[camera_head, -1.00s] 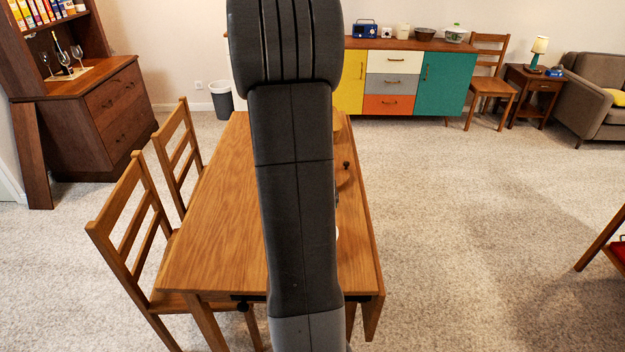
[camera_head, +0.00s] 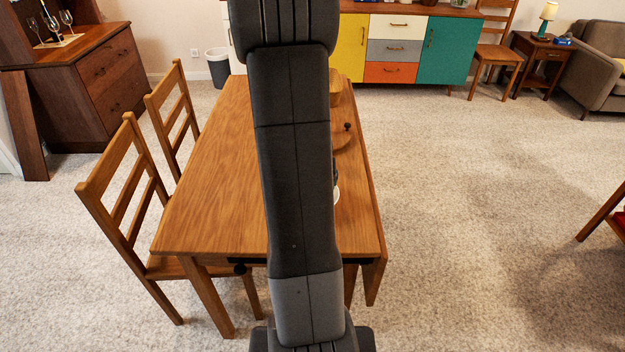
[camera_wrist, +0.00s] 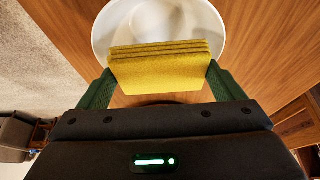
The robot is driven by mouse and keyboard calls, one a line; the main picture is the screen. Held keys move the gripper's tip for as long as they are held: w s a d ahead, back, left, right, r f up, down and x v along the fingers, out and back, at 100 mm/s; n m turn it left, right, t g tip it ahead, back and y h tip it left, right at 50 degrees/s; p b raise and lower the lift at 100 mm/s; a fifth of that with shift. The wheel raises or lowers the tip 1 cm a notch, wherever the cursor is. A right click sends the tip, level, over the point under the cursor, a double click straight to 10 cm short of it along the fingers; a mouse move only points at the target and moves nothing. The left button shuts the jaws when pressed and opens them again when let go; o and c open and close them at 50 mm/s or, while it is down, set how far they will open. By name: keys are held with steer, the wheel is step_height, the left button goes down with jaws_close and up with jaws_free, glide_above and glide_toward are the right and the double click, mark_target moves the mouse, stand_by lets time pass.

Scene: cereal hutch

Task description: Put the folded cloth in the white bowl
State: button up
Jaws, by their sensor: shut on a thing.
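The folded cloth (camera_wrist: 160,70) is yellow and layered. In the wrist view it sits between the two green fingers of my gripper (camera_wrist: 158,85), which is shut on it. The white bowl (camera_wrist: 205,25) shows beyond the cloth at the top of the wrist view, on the wooden table (camera_wrist: 70,25). The cloth overlaps the bowl's near side in this view. I cannot tell its height over the bowl. In the head view my arm hides most of that part of the table (camera_head: 215,190), and only a white edge of what looks like the bowl (camera_head: 336,195) shows.
A round wooden piece (camera_head: 342,135) with a dark knob lies on the table beside my arm. Two wooden chairs (camera_head: 130,200) stand along the table's left side. A colourful sideboard (camera_head: 400,50) stands at the back.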

steer(key=shift+f+b, duration=0.4)
steer(key=shift+f, duration=0.5)
steer(key=o, duration=0.8)
steer(key=shift+r, duration=0.1)
step_height(320, 180, up, 7)
steer(key=p, duration=0.5)
